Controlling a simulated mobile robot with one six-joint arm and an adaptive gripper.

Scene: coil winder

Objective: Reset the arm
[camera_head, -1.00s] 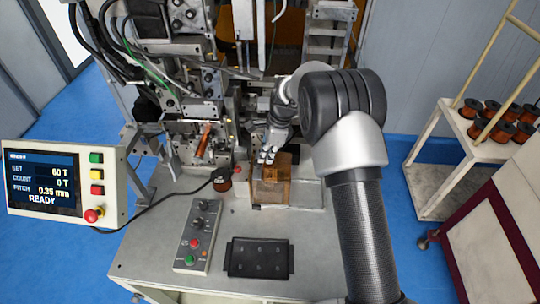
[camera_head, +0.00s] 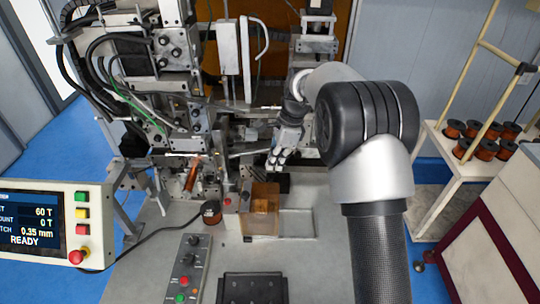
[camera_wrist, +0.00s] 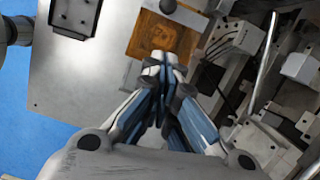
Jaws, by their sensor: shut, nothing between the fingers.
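My gripper (camera_head: 275,166) is in the middle of the head view, above the table by the winder. It is shut and empty, with its fingers pointing down. In the wrist view my gripper (camera_wrist: 166,62) also shows closed fingertips. An amber see-through box (camera_head: 262,212) stands on the table just below and in front of it; the box also shows in the wrist view (camera_wrist: 135,45), beyond the fingertips. In the head view the fingertips appear apart from the box. The coil winder (camera_head: 170,75) fills the back left.
A display panel (camera_head: 35,225) reading READY is at the left. A button box (camera_head: 187,268) and a black plate (camera_head: 253,290) lie on the table (camera_head: 318,262). A small dark copper-toned spool (camera_head: 211,212) sits left of the amber box. A spool rack (camera_head: 465,165) stands at the right.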

